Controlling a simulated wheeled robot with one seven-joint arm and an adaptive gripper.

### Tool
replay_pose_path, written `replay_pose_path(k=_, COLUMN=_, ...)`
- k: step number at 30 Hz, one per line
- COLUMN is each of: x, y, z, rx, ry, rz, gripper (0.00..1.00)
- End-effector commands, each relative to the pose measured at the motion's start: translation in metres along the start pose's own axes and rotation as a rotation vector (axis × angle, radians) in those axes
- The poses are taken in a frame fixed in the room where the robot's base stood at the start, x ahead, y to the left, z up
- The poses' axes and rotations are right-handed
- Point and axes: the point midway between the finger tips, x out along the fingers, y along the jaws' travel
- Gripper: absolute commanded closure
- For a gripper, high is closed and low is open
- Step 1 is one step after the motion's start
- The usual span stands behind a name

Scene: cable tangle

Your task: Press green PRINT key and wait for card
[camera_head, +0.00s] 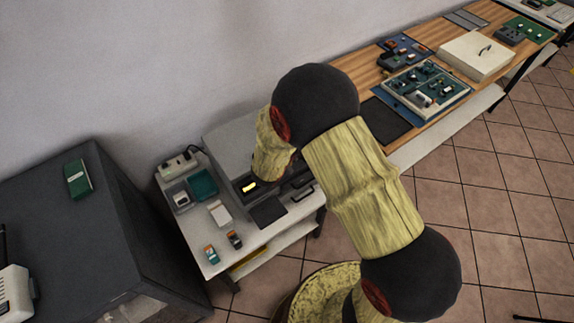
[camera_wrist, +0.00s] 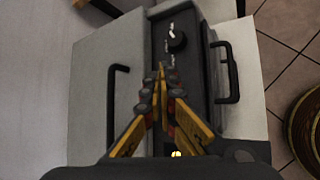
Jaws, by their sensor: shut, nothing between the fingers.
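In the head view, a grey machine (camera_head: 228,137) stands on a white table, with a dark front panel and a small lit yellow display (camera_head: 249,187). My arm covers much of it, and my fingers cannot be made out there. In the wrist view, my gripper (camera_wrist: 160,70) is shut and empty, its yellow fingers meeting over the dark panel (camera_wrist: 192,88). A black knob (camera_wrist: 177,41) with white marks lies beyond the tips. The lit display (camera_wrist: 176,153) shows partly behind the fingers. I cannot make out a green PRINT key or a printed card. Whether the tips touch the panel is unclear.
Black handles (camera_wrist: 230,72) (camera_wrist: 117,82) flank the panel. The white table (camera_head: 199,234) holds a dark pad (camera_head: 268,212), a teal box (camera_head: 202,184), a power strip and small items. A dark cabinet (camera_head: 50,235) stands left, a wooden bench (camera_head: 356,78) right. Tiled floor is clear at right.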

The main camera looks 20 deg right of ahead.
Motion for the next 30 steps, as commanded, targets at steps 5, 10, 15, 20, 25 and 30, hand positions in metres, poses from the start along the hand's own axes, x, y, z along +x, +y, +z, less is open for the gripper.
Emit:
replay_pose_path(k=5, x=-0.014, y=0.010, z=0.010, rx=0.001, ry=0.000, rz=0.000, gripper=1.00)
replay_pose_path(k=10, x=-0.024, y=0.017, z=0.017, rx=0.000, ry=0.000, rz=0.000, gripper=1.00)
replay_pose_path(k=15, x=-0.026, y=0.018, z=0.019, rx=0.000, ry=0.000, rz=-0.001, gripper=1.00)
replay_pose_path(k=20, x=-0.025, y=0.018, z=0.018, rx=0.000, ry=0.000, rz=-0.001, gripper=1.00)
replay_pose_path(k=25, x=-0.025, y=0.018, z=0.018, rx=0.000, ry=0.000, rz=0.000, gripper=1.00)
replay_pose_path(k=30, x=-0.025, y=0.018, z=0.018, rx=0.000, ry=0.000, rz=0.000, gripper=1.00)
